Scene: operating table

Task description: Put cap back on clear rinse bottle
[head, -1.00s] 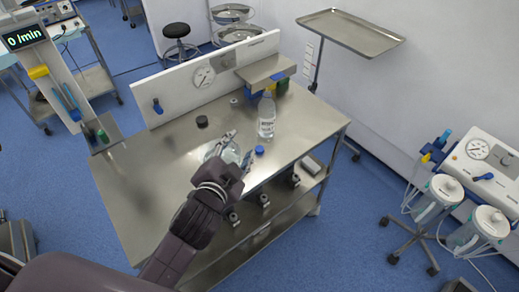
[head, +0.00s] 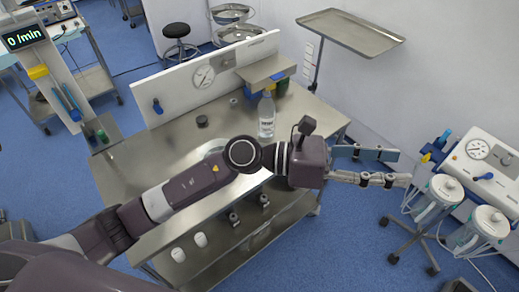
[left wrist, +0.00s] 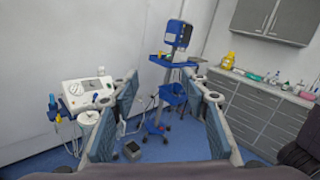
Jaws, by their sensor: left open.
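The clear rinse bottle (head: 266,118) with a white label stands upright on the steel table, near the raised shelf. Its top is too small to tell whether anything covers it. No blue cap shows on the table now; my left arm covers the stretch of tabletop in front of the bottle. My left gripper (head: 400,168) is out past the table's right edge, to the right of the bottle and pointing away from it. Its fingers are apart and empty, as the left wrist view (left wrist: 160,100) also shows. My right gripper is not in view.
A small dark round item (head: 202,121) lies on the steel table (head: 150,160), whose left part is clear. A raised shelf (head: 265,70) is at the back. A suction unit (head: 485,155) with canisters stands right of my gripper. A tray stand (head: 350,32) is behind.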

